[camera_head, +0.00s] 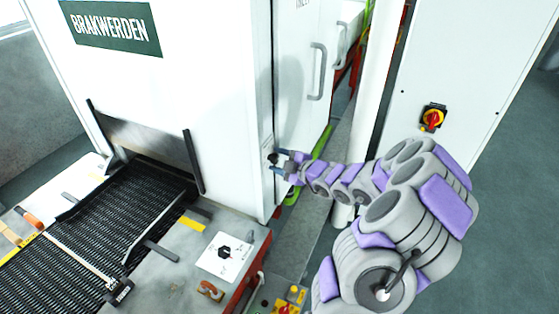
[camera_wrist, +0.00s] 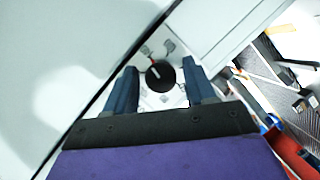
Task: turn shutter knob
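The shutter knob (camera_wrist: 160,75) is a round black knob with a light pointer line, set on a pale plate with printed symbols. In the wrist view it sits between the two fingertips of my gripper (camera_wrist: 163,80), with a gap on each side. In the head view the knob (camera_head: 273,158) is a small dark spot on the side of the white machine. There my gripper (camera_head: 284,164) reaches the machine's side from the right, its fingertips beside the knob. The gripper is open. I cannot tell how far the fingertips are from the plate.
The white machine (camera_head: 200,90) stands in front, with a dark mesh belt (camera_head: 120,215) running from its opening. A door handle (camera_head: 317,72) sticks out right of the knob. A white cabinet with a red and yellow switch (camera_head: 432,118) stands at the right.

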